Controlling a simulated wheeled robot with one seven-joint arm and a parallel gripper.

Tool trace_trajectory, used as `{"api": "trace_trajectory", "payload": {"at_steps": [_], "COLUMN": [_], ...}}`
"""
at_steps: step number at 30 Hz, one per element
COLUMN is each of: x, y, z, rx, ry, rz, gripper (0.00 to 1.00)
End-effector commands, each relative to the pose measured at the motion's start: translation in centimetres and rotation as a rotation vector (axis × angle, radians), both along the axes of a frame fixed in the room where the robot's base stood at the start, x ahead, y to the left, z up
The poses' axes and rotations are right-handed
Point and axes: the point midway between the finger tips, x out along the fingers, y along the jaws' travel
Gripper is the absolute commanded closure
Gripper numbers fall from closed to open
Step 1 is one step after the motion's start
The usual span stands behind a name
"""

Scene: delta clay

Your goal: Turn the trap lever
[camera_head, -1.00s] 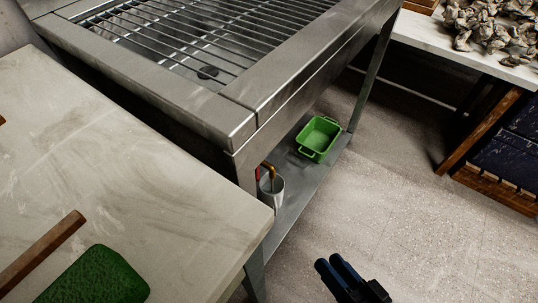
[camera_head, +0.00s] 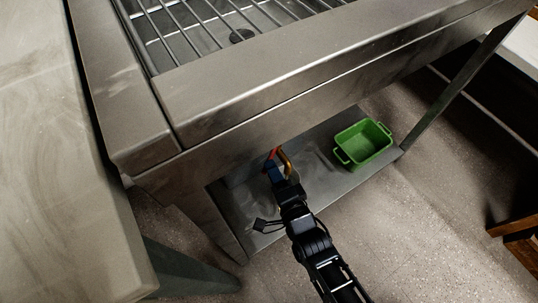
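A red lever (camera_head: 270,155) shows just below the front edge of the steel sink table, beside a curved brass-coloured pipe (camera_head: 286,163). I take the red part to be the trap lever; only a small piece of it shows. My gripper and wrist hide what lies below the lever.
The steel table with a wire grate (camera_head: 205,25) overhangs the lever. A green tub (camera_head: 364,143) stands on the lower shelf (camera_head: 330,187), right of my gripper. A pale worktop (camera_head: 60,190) fills the left. Speckled floor (camera_head: 400,240) is open at the lower right.

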Motion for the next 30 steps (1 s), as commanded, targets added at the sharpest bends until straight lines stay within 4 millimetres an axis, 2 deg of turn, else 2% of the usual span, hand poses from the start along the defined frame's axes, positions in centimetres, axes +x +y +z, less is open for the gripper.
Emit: {"api": "trace_trajectory", "payload": {"at_steps": [3,10,15,22,23,30], "x": [1.8,4.5,5.3,5.3,5.3,5.3], "y": [0.9,2.1,2.5,2.5,2.5,2.5], "z": [-0.5,-0.9,-0.9,-0.8,-0.8,-0.8], "rx": [0.001,0.0,-0.001,-0.001,-0.001,-0.002], "ry": [-0.003,-0.001,0.0,0.0,0.0,-0.001], "rz": [0.0,0.0,0.0,0.0,0.0,0.0], "gripper": [0.6,0.6,0.6,0.6,0.61,0.84]}}
